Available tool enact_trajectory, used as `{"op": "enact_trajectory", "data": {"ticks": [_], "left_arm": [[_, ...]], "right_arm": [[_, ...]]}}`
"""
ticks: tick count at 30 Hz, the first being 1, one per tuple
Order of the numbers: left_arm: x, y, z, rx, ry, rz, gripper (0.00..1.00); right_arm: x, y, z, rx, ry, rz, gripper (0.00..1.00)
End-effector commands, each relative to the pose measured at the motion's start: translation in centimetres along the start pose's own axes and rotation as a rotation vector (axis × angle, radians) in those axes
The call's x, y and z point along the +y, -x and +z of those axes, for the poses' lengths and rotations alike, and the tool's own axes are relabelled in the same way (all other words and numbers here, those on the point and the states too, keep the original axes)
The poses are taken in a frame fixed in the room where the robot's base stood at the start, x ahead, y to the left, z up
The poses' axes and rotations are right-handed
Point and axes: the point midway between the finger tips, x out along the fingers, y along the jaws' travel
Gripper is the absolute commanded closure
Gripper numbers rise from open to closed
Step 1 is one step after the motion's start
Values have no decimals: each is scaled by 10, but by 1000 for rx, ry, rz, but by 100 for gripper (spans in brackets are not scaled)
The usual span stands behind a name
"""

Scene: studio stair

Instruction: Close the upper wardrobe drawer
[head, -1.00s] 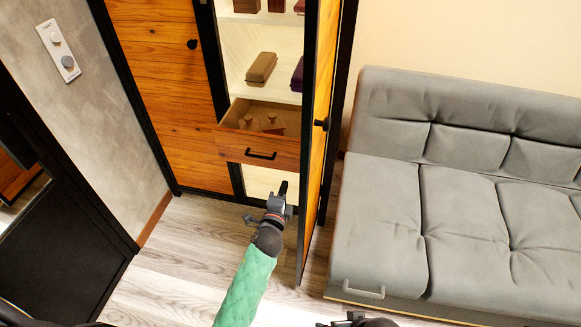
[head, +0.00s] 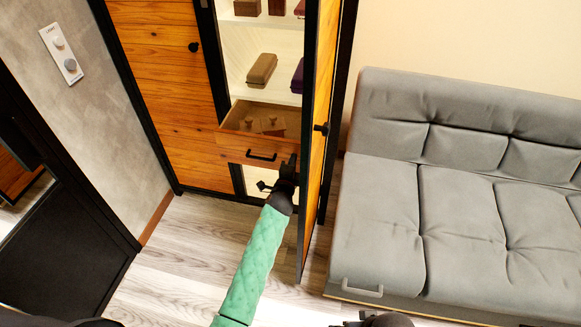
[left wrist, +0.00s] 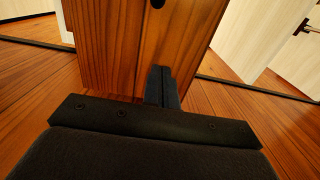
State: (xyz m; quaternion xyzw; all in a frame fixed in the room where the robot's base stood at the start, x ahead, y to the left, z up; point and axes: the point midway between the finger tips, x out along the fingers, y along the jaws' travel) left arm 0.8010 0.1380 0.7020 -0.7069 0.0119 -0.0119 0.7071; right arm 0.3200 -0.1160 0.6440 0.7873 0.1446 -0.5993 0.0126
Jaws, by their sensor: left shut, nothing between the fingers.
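The upper wardrobe drawer (head: 232,144) has a wooden front with a black bar handle and stands pulled out, with small items inside. My left gripper (head: 288,163) is shut and empty at the right end of the drawer front, right of the handle. In the left wrist view its closed fingers (left wrist: 162,85) are up against or very close to a wooden panel (left wrist: 115,45), apparently the drawer front; contact cannot be told. A dark part of my right gripper (head: 350,324) shows at the bottom edge; its fingers are not clear.
The open wardrobe door (head: 312,190) stands just right of my left gripper, with a dark knob. Shelves above hold several boxes (head: 262,69). A grey sofa (head: 375,210) stands to the right. Bare floor (head: 190,245) lies left of my arm.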

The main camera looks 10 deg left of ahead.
Motion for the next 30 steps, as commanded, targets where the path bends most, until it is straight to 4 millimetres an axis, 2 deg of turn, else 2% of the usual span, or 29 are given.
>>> {"op": "enact_trajectory", "data": {"ticks": [7,15,19,23,30], "left_arm": [[0,-5,0,0,0,0,100],[0,-6,0,0,0,0,100],[0,-12,0,0,0,-1,100],[2,-28,0,1,0,-1,100],[3,-78,0,1,-1,-3,100]], "right_arm": [[0,7,-2,1,-3,1,0],[-1,3,-2,0,-6,-2,0],[-1,0,-2,4,-6,-4,0],[-3,-8,-4,21,-4,-12,0],[-18,-38,-6,75,17,-51,0]]}}
